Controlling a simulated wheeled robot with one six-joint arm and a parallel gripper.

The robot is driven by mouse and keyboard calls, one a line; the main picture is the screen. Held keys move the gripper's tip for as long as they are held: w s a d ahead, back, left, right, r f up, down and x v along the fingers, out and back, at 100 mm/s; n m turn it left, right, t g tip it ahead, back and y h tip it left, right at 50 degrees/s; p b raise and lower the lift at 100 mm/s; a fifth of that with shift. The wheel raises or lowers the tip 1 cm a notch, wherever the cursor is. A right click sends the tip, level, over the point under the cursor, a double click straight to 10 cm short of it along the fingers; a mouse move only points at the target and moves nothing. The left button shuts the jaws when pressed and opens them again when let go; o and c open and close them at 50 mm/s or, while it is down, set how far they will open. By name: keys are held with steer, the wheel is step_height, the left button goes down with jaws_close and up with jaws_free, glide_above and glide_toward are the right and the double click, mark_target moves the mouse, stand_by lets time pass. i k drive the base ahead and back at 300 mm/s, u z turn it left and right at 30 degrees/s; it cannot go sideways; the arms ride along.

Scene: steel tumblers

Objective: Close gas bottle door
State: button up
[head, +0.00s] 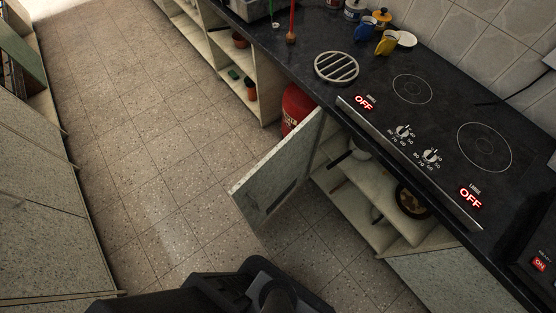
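The gas bottle door (272,172) is a speckled grey panel with a dark slot low on its face. It stands open, swung out from the counter front into the aisle, its free edge towards the lower left. The red gas bottle (295,104) stands under the counter just behind the door, which hides its lower part. My gripper is not in view. Only dark parts of my own body show at the bottom edge, apart from the door in the picture.
Right of the door, an open cabinet (382,238) holds pans on shelves. The dark counter (300,62) carries a hob (430,125), a round grate (336,67) and cups. Cabinets (40,200) line the left side. The tiled floor (140,140) between is clear.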

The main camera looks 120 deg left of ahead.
mark_target(264, 188)
steer(key=u, duration=3.9)
steer(key=i, duration=0.5)
steer(key=k, duration=1)
steer(key=u, duration=1.25)
steer(key=i, duration=0.9)
steer(key=z, duration=1.15)
